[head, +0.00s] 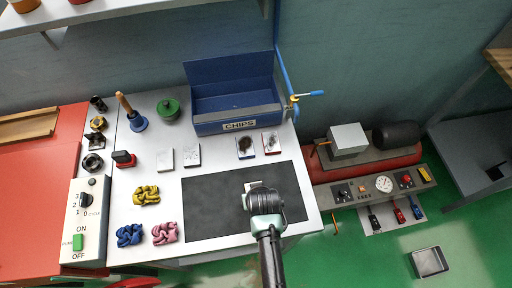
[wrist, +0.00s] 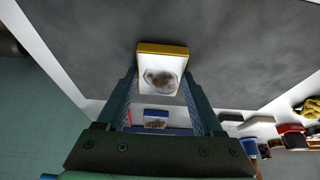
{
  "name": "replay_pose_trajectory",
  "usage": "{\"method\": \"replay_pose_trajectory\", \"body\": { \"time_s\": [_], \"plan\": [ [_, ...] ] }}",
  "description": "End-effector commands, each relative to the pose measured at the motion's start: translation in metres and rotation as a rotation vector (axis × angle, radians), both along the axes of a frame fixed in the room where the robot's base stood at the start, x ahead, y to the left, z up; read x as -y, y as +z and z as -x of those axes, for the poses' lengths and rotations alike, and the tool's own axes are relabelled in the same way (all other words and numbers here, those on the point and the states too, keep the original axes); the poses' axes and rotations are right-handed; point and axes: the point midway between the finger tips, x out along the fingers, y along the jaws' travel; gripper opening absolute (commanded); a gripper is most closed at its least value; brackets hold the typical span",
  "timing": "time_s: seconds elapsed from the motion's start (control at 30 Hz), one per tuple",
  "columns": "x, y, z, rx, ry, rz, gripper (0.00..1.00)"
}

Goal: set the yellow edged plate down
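The yellow edged plate (wrist: 162,72) is a small white block with a yellow edge and a grey-brown smudge on its face. In the wrist view it sits between my gripper's (wrist: 162,82) two fingertips, one at each side, and they appear shut on it. In the head view my gripper (head: 257,190) is over the dark mat (head: 212,205) on the white cart top, and a pale bit of the plate (head: 254,186) shows just beyond it. The gripper hides most of the plate there. I cannot tell whether the plate touches the mat.
A blue chips bin (head: 235,110) stands behind the mat. A blue edged plate (head: 245,148) and a red edged plate (head: 271,143) lie before it. Two clean plates, one here (head: 165,160), and knotted cloths (head: 146,196) lie left. The mat's left part is clear.

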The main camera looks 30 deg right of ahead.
Motion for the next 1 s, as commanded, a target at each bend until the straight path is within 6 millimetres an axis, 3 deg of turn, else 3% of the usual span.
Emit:
{"method": "replay_pose_trajectory", "body": {
  "time_s": [0.03,0.17,0.6,1.0],
  "plan": [
    [0.000,0.000,0.000,0.000,0.000,0.000,0.75],
    [0.000,0.000,0.000,0.000,0.000,0.000,0.98],
    [-0.001,0.009,0.002,0.002,0.000,0.001,0.98],
    [-0.007,0.067,0.025,0.003,0.001,0.001,0.98]
  ]
}}
